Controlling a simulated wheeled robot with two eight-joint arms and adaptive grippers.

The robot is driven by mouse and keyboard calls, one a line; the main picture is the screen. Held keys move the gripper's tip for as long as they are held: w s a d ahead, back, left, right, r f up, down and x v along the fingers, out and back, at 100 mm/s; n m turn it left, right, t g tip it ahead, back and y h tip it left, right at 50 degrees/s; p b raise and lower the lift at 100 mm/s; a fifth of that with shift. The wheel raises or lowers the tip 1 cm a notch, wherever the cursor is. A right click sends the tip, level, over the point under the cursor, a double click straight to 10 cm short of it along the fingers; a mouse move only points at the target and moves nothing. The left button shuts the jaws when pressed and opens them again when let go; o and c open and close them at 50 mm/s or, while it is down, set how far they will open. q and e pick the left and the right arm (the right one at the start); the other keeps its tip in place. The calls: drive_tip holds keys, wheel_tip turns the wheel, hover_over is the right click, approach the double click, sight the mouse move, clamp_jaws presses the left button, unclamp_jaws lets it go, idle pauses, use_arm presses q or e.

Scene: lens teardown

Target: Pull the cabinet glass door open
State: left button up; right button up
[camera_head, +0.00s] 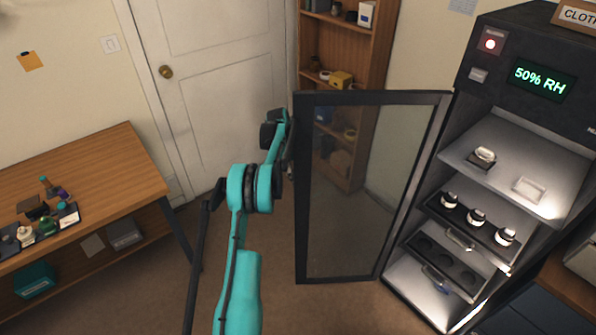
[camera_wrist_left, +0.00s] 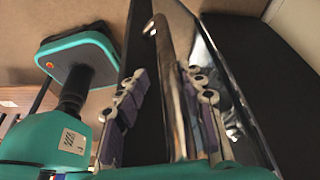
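The dry cabinet (camera_head: 523,32) stands at the right with its lit inside showing. Its dark-framed glass door (camera_head: 350,190) stands wide open, swung out to the left from its hinge side near the cabinet. My left arm reaches up to the door's free left edge, with the left gripper (camera_head: 287,158) mostly hidden behind the arm. In the left wrist view, the left gripper's fingers (camera_wrist_left: 168,95) stand on either side of the metal door handle (camera_wrist_left: 168,60). Gaps show between the fingers and the bar, so the gripper looks open around it. My right gripper is out of view.
Lens parts sit on the cabinet shelves (camera_head: 520,160). A wooden workbench (camera_head: 95,170) with small items stands at the left. A white room door (camera_head: 225,70) and a bookshelf (camera_head: 345,35) are behind. Bare floor (camera_head: 265,285) lies beside the glass door.

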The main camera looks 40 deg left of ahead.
use_arm(q)
drive_tip(key=v, duration=1.1)
drive_tip(key=shift+r, duration=0.2)
drive_tip(key=shift+c, duration=0.2)
